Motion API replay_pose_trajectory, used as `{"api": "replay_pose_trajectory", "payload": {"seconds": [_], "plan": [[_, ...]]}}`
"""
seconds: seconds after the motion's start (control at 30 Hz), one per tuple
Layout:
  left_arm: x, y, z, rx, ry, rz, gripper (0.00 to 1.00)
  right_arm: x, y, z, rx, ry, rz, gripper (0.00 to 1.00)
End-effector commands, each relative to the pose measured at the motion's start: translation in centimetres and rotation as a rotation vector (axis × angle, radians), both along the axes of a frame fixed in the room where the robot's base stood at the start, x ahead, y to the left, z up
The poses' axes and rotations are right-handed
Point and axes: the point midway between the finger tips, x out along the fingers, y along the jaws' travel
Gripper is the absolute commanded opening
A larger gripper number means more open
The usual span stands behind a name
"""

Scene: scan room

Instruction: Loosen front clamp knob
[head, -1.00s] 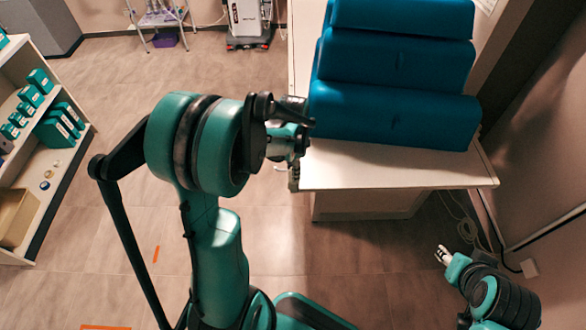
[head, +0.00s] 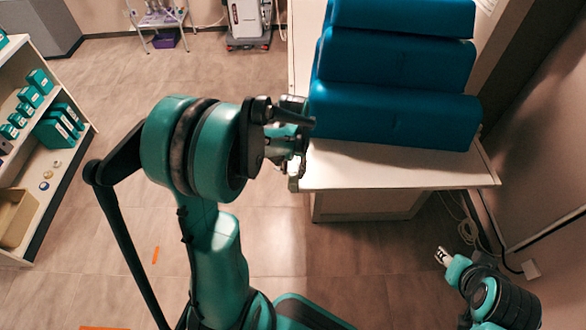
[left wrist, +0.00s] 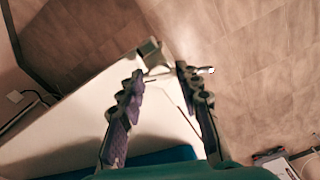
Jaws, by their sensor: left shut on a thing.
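The front clamp (head: 293,184) sits at the near left corner of the white table; in the left wrist view its grey block (left wrist: 151,53) shows at the table corner. My left gripper (left wrist: 160,72) is at this corner, with one dark finger on each side of the clamp. It is shut on the clamp knob, which is mostly hidden between the fingertips. In the head view, my wrist partly covers the left gripper (head: 297,168). My right gripper (head: 443,256) is low at the right, away from the table; its finger opening is too small to judge.
Blue cushions (head: 392,115) are stacked on the white table (head: 400,175). A shelf with green boxes (head: 62,130) stands at the left. A cable (head: 470,225) lies on the floor near the right wall.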

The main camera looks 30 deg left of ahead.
Motion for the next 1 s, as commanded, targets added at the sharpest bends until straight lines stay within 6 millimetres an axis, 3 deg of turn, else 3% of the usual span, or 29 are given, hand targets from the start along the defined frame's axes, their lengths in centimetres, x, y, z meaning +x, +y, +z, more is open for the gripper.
{"api": "replay_pose_trajectory", "payload": {"seconds": [0.4, 1.0], "plan": [[0.0, 0.0, 0.0, 0.0, 0.0, 0.277, 0.05, 0.0, 0.0, -0.14, 0.0, 0.0, 0.0, 0.4], [0.01, 0.0, 0.01, 0.0, 0.0, 0.362, 0.05, -0.01, 0.0, -0.16, 0.0, 0.0, 0.0, 0.4]]}}
